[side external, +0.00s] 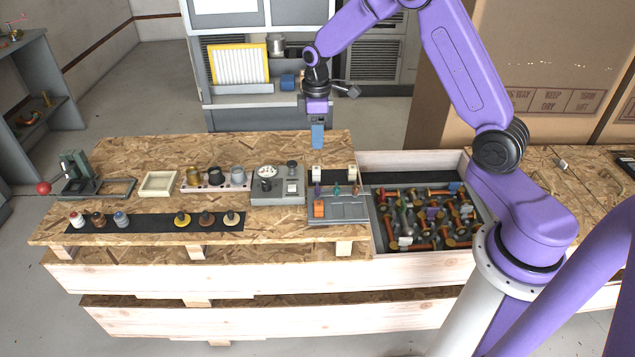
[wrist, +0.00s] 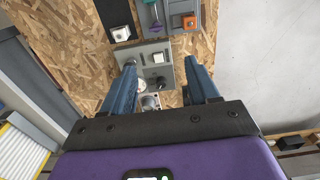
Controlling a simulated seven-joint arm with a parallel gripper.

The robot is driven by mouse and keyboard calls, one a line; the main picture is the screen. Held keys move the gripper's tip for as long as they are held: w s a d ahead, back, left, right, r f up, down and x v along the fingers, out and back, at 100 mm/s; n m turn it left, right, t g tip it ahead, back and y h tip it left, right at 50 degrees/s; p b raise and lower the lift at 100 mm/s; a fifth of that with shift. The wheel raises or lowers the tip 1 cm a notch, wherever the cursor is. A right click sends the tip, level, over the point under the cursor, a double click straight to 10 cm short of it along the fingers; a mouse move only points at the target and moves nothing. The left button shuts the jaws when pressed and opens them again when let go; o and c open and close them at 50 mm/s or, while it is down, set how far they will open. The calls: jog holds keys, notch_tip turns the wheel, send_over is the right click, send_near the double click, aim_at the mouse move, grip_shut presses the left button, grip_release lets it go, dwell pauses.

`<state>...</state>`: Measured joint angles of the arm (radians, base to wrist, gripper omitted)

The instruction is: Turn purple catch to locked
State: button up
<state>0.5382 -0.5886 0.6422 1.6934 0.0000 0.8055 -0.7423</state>
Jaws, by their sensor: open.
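The purple catch (side external: 317,190) is a small lever on a grey panel (side external: 347,210) at the right end of the wooden bench. A teal catch (side external: 336,189) and a reddish one (side external: 356,188) stand in a row to its right. In the wrist view the purple catch (wrist: 155,28) shows near the top edge, ahead of my fingers. Its exact angle is too small to tell. My gripper (side external: 318,146) is open and empty, pointing down, high above the bench behind the panel. In the wrist view its blue fingers (wrist: 160,68) are apart, with a grey box between them.
The grey box (side external: 292,198) with a dial and knobs stands left of the panel. An orange block (side external: 319,209) sits on the panel's front left. White blocks (side external: 316,172) stand behind the catches. A bin (side external: 477,243) of mixed parts lies to the right.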

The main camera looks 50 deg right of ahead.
jog(key=f, duration=1.7)
jog(key=shift+w+d+f, duration=0.2)
jog(key=shift+d+f, duration=0.2)
jog(key=c, duration=1.1)
